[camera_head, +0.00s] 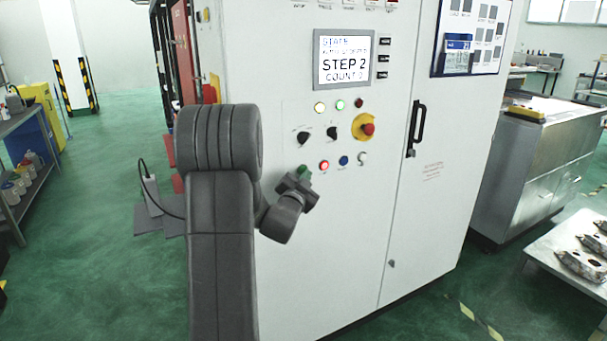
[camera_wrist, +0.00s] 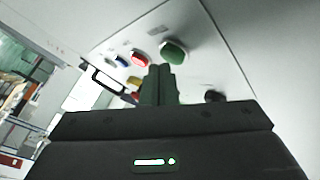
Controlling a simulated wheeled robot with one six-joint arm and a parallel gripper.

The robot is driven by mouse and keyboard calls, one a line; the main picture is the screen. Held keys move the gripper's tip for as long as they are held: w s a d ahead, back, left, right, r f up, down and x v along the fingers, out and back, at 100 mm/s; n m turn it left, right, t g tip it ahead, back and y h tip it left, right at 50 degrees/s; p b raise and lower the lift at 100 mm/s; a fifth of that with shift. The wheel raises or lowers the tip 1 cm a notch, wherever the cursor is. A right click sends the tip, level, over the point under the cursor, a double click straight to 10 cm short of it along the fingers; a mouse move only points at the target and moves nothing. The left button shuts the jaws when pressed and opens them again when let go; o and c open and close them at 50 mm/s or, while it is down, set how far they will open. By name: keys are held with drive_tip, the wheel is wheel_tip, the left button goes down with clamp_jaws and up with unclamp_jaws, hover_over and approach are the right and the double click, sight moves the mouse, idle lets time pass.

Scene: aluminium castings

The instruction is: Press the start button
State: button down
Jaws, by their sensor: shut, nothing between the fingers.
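A control panel on the white cabinet has a lower row of buttons. The green button (camera_head: 303,170), which looks like the start button, is partly hidden by my gripper (camera_head: 301,178) in the head view. It shows clearly in the wrist view (camera_wrist: 174,51), just beyond and slightly right of the tips of my gripper (camera_wrist: 160,68). The gripper is shut and empty, pointing at the panel. I cannot tell whether the tips touch the button. The display (camera_head: 343,59) reads "STEP 2".
Beside the green button are a lit red button (camera_head: 324,165), a blue button (camera_head: 343,160) and a white button (camera_head: 362,158). A red emergency stop (camera_head: 368,129) on yellow and black rotary switches sit above. A black door handle (camera_head: 416,128) is to the right.

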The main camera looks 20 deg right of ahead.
drive_tip(key=shift+w, duration=0.45)
idle(0.7)
drive_tip(key=shift+s+b, duration=0.1)
drive_tip(key=shift+b, duration=0.2)
drive_tip(key=shift+s+b, duration=0.65)
drive_tip(key=shift+s, duration=0.05)
drive_tip(key=shift+s, duration=0.1)
drive_tip(key=s+b, duration=0.1)
drive_tip(key=s, duration=0.1)
drive_tip(key=s+b, duration=0.2)
drive_tip(key=s, duration=0.1)
drive_tip(key=shift+d+b, duration=0.2)
drive_tip(key=shift+b, duration=0.1)
